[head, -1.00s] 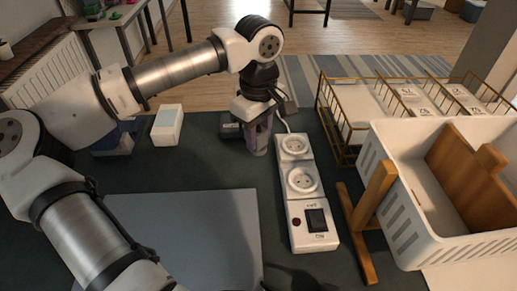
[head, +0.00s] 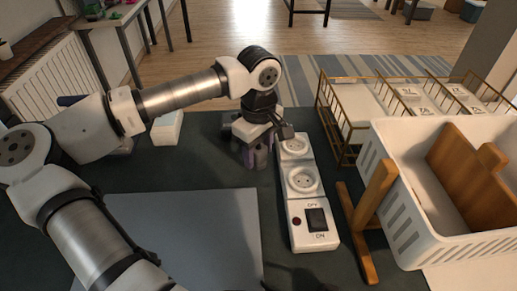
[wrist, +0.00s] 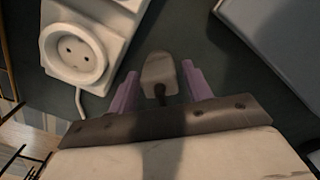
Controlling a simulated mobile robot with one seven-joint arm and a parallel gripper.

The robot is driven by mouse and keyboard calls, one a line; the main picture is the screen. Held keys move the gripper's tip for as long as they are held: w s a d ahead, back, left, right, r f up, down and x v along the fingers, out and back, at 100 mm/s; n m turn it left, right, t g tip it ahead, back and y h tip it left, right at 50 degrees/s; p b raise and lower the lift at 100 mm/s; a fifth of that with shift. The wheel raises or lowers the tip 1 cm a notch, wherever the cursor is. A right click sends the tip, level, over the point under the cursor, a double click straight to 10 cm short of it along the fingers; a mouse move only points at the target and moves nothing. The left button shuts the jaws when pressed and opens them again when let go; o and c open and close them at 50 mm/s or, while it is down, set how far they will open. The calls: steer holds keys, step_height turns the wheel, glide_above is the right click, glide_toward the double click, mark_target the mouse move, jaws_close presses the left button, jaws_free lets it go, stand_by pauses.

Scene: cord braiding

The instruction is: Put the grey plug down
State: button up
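In the wrist view, the grey plug (wrist: 158,72) lies on the dark table top between the two purple fingers of my gripper (wrist: 160,82). The fingers stand apart, with a narrow gap on each side of the plug. A short dark piece of cord shows at its near end. In the head view, my gripper (head: 256,156) is low at the table, just left of the white power strip (head: 298,210); the plug is mostly hidden there. The strip's near socket (head: 303,179) is empty, and the far socket (head: 294,146) is partly covered by my wrist.
A grey mat (head: 190,235) lies in front of my gripper. A white box (head: 167,128) stands to the left. Right of the strip are a wooden stand (head: 370,215), a white basket (head: 400,220) and a brass wire rack (head: 345,155).

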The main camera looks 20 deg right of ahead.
mark_target(258, 148)
steer(key=shift+o, duration=0.5)
steer(key=shift+r, duration=0.1)
steer(key=shift+r+p, duration=0.2)
steer(key=shift+p, duration=0.15)
step_height(258, 148, up, 12)
steer(key=shift+f, duration=0.1)
